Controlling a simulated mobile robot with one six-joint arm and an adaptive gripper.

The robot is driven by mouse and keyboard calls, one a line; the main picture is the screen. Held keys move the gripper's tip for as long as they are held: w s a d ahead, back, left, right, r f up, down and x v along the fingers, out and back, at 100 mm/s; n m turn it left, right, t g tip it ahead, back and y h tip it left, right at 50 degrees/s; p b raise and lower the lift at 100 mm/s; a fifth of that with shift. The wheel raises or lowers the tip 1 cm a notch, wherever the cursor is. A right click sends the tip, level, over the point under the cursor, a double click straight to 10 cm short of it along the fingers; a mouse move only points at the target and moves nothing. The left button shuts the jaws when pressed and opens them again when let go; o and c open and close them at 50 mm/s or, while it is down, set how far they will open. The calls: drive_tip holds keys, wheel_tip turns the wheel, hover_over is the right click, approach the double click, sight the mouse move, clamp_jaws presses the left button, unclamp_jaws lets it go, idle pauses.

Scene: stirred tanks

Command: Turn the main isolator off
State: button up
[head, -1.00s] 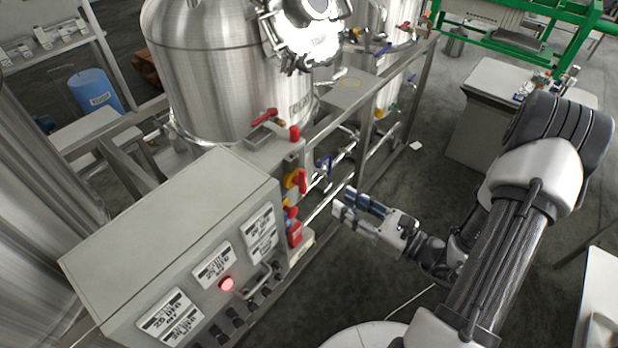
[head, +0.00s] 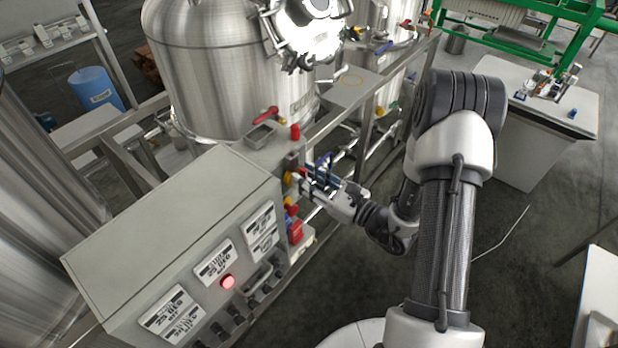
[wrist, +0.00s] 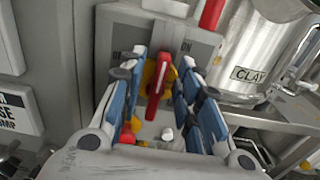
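The main isolator shows in the wrist view as a red handle (wrist: 156,88) on a yellow disc. It stands nearly upright in the picture, on a grey plate with an ON label (wrist: 187,46) at upper right; a mark at upper left is too faint to read. My gripper (wrist: 164,66) is open, with its blue-padded fingers on either side of the handle and gaps visible. In the head view, my gripper (head: 309,178) is at the end face of the grey cabinet and hides most of the isolator; a yellow edge (head: 288,179) shows.
Below the isolator are another red and yellow control (head: 291,208) and a red box (head: 295,232). A red-handled valve (head: 265,114) and steel tank (head: 225,70) stand above and behind. Open floor lies to the right.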

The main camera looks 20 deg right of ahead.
drive_tip(key=shift+c, duration=0.6)
clamp_jaws()
